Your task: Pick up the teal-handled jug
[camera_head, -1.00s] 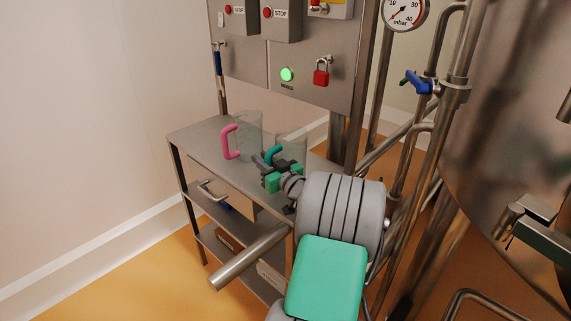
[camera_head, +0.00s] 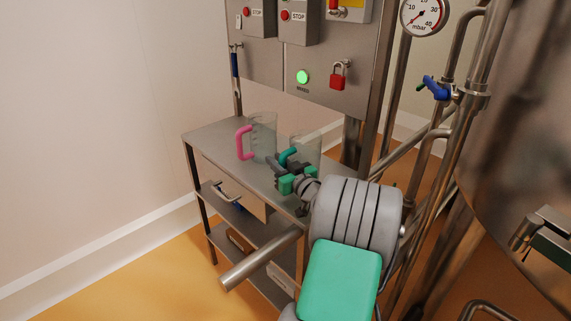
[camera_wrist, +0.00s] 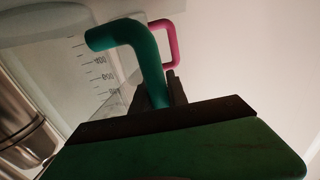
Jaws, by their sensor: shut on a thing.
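The teal-handled jug (camera_head: 308,147) is a clear jug standing on the top shelf of a metal trolley, partly hidden by my gripper. My gripper (camera_head: 279,166) is at its teal handle (camera_head: 288,155). In the wrist view the teal handle (camera_wrist: 147,55) passes between my dark fingers (camera_wrist: 168,90), which are shut on it. Printed measuring marks show on the clear wall of the jug (camera_wrist: 95,68).
A clear jug with a pink handle (camera_head: 243,142) stands just left on the same shelf (camera_head: 205,138). Behind rises a grey control panel (camera_head: 270,62) with a red padlock (camera_head: 338,80). Steel pipes (camera_head: 425,140) and a large vessel (camera_head: 520,120) are at the right.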

